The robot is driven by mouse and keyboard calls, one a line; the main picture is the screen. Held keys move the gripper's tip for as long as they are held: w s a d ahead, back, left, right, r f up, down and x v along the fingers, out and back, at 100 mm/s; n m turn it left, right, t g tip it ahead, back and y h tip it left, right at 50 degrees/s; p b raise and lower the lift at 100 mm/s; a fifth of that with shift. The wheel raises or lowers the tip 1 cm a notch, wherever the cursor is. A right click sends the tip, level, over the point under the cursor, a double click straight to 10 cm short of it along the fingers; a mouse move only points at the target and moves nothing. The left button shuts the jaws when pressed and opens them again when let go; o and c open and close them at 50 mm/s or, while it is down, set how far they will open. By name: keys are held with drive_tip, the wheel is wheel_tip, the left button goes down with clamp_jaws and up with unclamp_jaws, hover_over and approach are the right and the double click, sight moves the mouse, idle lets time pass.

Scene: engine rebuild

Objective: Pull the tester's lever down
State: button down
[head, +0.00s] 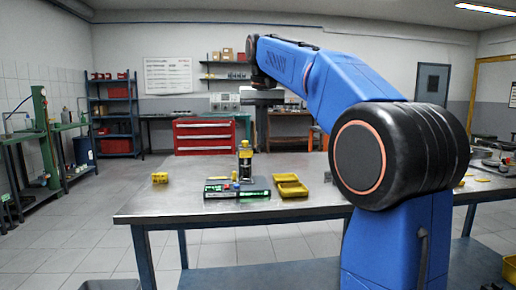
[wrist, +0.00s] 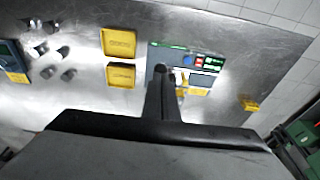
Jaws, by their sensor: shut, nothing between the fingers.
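The tester (head: 237,193) stands on the metal workbench, with a dark base, lit green displays, blue and red knobs on top and a yellow-and-black upright part. It also shows from above in the wrist view (wrist: 178,52). Its lever cannot be clearly made out; a yellow part (wrist: 197,91) shows beside the displays. My gripper (wrist: 163,72) is shut and empty, seen as a narrow dark shape overlapping the tester's near side in the wrist view. Touch or gap between them cannot be told. In the head view the gripper cannot be made out.
Two yellow trays (head: 291,189) sit right of the tester. A small yellow block (head: 160,178) lies to its left. Several metal parts (wrist: 52,50) and a blue-and-yellow device (wrist: 12,60) lie farther along the workbench (head: 180,207). The bench front is clear.

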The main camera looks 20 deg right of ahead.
sight(261, 149)
drive_tip(key=shift+f, duration=0.75)
drive_tip(key=shift+s+f, duration=0.2)
drive_tip(key=shift+f, duration=0.65)
drive_tip(key=shift+s+a+f, duration=0.1)
drive_tip(key=shift+f, duration=0.8)
drive_tip(key=shift+r, duration=0.15)
drive_tip(key=shift+w+r, duration=0.2)
drive_tip(key=shift+r, duration=2.25)
drive_tip(key=shift+w+r, duration=0.15)
drive_tip(key=shift+r, duration=2.25)
